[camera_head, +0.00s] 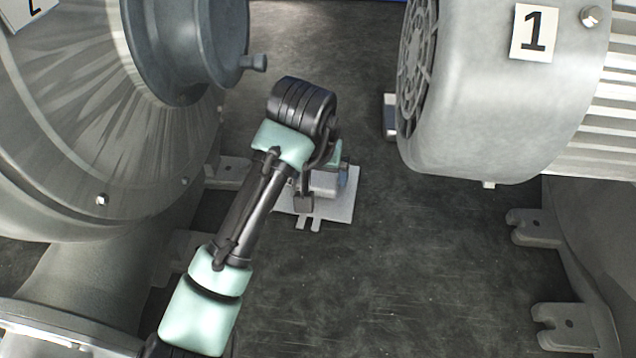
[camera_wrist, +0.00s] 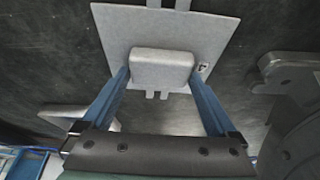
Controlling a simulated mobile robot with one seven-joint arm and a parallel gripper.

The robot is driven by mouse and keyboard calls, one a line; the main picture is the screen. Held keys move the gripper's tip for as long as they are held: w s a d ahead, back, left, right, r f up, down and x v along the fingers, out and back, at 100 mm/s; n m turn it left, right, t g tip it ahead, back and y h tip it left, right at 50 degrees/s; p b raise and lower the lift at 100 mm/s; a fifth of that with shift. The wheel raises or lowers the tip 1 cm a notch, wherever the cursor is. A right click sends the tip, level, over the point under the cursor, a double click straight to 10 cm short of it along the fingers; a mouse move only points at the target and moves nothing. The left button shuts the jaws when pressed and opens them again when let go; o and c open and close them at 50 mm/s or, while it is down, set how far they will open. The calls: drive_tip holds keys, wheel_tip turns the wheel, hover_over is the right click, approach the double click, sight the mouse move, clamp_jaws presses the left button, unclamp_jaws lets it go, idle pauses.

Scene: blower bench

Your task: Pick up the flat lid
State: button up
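The flat lid is a thin light-grey plate (camera_wrist: 215,32) with narrow tabs and a raised, rounded block (camera_wrist: 162,67) on top. In the head view the plate (camera_head: 338,208) lies on the dark surface, partly hidden by my arm. My gripper (camera_wrist: 160,76) reaches over the plate with its two blue fingers wide apart. One fingertip is at each end of the raised block, very close to it. Whether the fingertips touch the block cannot be made out. In the head view my wrist hides most of the gripper.
A large grey blower housing (camera_head: 60,130) stands at the left. A ribbed motor marked 1 (camera_head: 490,90) stands at the right, with mounting feet (camera_head: 535,228) below it. Dark floor (camera_head: 420,265) is clear in front. In the wrist view a grey bracket (camera_wrist: 285,72) lies right of the gripper.

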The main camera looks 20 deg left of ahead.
drive_tip(key=c, duration=1)
drive_tip(key=shift+r, duration=0.1)
